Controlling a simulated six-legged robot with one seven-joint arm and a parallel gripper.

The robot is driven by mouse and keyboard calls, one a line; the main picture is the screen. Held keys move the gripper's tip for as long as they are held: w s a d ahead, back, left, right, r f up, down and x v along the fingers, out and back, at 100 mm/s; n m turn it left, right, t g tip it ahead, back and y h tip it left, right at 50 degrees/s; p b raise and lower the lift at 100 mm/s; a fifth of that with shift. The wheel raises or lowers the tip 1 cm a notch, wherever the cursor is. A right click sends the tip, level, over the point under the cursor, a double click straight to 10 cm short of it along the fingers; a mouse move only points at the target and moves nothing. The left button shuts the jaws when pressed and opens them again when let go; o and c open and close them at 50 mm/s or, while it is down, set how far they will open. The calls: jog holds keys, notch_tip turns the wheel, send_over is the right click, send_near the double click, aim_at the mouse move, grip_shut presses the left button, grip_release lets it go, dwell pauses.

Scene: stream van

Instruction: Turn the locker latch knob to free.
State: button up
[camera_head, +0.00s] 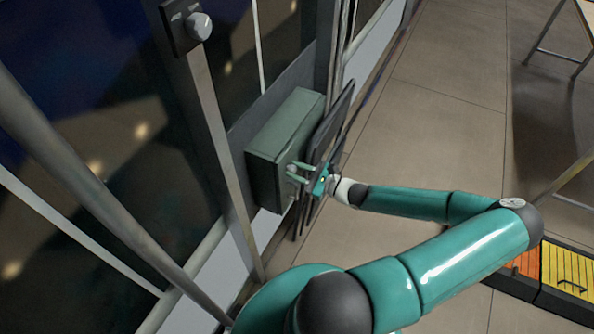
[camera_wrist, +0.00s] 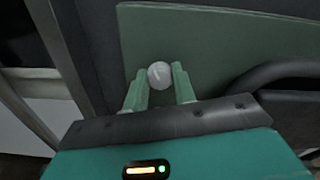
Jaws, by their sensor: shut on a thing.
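The locker (camera_head: 283,122) is a grey-green box fixed at the wall, left of the picture's middle in the head view. Its flat front face fills much of the wrist view (camera_wrist: 225,45). The latch knob (camera_wrist: 160,75) is a small, round, pale grey knob on that face. My gripper (camera_head: 294,173) reaches the locker front from the right, and its two pale green fingers stand one on each side of the knob, shut on it. In the head view the fingers largely hide the knob. I cannot read its turn setting.
Another round knob (camera_head: 199,26) sits on a dark plate on the post at upper left. A dark flat panel (camera_head: 332,120) stands right beside the locker. An orange and yellow case (camera_head: 565,275) lies at lower right. The tiled floor (camera_head: 450,90) is open in the middle.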

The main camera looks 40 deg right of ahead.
jog(key=n, duration=1.2)
dwell(0.5)
jog(key=o, duration=1)
jog(key=v, duration=1.3)
jog(key=shift+s+d, duration=0.1)
jog(key=shift+s, duration=0.3)
